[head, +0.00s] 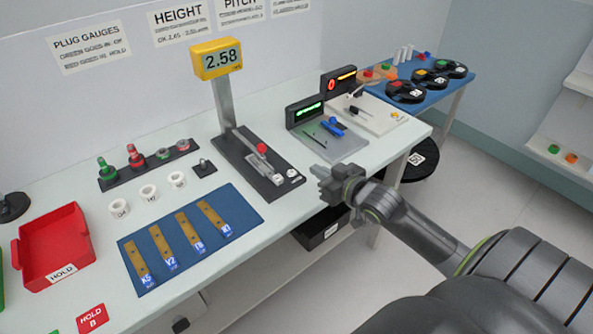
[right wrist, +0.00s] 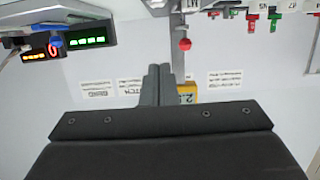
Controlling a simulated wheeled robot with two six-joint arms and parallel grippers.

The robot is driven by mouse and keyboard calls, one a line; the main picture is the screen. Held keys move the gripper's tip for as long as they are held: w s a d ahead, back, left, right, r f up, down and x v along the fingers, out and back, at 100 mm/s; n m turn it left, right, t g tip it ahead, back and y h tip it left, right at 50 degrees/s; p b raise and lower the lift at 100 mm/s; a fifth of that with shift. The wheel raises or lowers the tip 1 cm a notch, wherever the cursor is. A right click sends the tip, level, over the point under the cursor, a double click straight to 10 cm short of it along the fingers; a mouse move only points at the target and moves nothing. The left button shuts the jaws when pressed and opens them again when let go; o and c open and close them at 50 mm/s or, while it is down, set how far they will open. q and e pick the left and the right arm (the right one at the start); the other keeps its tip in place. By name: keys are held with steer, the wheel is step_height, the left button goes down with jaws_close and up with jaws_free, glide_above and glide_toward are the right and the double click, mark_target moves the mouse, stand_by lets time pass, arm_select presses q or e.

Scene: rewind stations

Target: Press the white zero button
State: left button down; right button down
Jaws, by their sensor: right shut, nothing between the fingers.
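The height gauge stands on the table with a black base (head: 262,168), a grey column and a yellow display (head: 217,58) reading 2.58. A small white round button (head: 292,173) sits at the front right end of the base, and a white patch lies beside it. My right gripper (head: 316,170) is shut and empty, just right of the button and apart from it in the picture. In the right wrist view, which is upside down, my shut fingers (right wrist: 157,84) point towards the wall, with the gauge's red knob (right wrist: 185,44) beyond. My left gripper is not in view.
A blue mat (head: 245,207) with several brass strips lies left of the gauge, with white rings and plug gauges behind. A red bin (head: 53,250) is at far left. A grey plate (head: 330,140) with a green display (head: 305,113) stands behind my right gripper.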

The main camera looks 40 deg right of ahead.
glide_above(297, 178)
step_height(297, 178, down, 2)
steer(key=shift+s+f, duration=0.1)
step_height(297, 178, down, 3)
steer(key=shift+f+b, duration=0.15)
steer(key=shift+b, duration=0.3)
steer(key=shift+f, duration=0.4)
